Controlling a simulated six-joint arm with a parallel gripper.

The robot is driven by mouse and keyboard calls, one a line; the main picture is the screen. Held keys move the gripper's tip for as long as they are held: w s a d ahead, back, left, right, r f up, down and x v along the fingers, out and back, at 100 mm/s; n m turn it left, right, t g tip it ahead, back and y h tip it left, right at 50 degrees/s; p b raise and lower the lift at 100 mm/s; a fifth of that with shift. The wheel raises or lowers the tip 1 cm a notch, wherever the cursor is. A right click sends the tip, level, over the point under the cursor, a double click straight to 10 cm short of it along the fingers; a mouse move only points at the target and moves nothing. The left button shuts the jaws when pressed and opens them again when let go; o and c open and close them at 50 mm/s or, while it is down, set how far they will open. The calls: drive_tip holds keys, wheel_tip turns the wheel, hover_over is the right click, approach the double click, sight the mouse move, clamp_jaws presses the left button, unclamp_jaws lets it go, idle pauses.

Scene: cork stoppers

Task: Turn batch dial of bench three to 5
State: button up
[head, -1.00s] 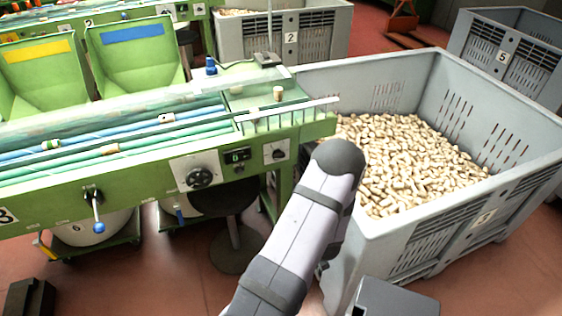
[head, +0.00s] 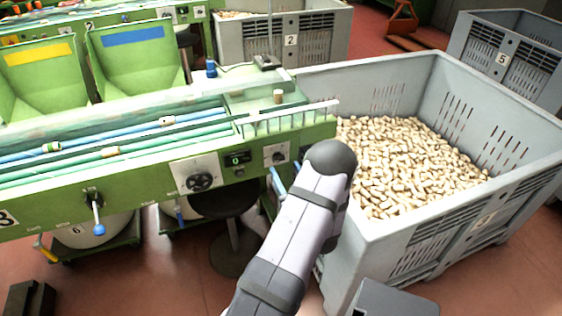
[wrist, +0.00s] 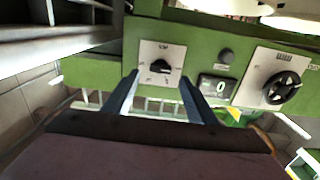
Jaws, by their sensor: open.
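Bench three (head: 130,190) is a green bench with a number plate (head: 6,216) at its left end. On its front are a small white plate with a black pointer dial (head: 279,156), a dark display (head: 237,160) showing 0, and a larger black knob (head: 199,182). The wrist view shows the panel the other way round, with the pointer dial (wrist: 160,67) left, the display (wrist: 219,87) and the large knob (wrist: 282,88) right. My gripper (wrist: 159,80) is open and empty, its blue fingers either side of the pointer dial, apparently short of it. The dial's markings are too small to read.
A large grey crate of corks (head: 480,225) stands close to the right of my arm. A blue-tipped lever (head: 98,225) hangs from the bench front at left. A dark round stool (head: 225,205) is below the panel. A cork (head: 278,96) stands on the bench top.

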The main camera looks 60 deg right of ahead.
sight(280, 160)
drive_tip(key=shift+p+x, duration=0.3)
drive_tip(key=shift+x, duration=2.4)
drive_tip(key=c, duration=1.1)
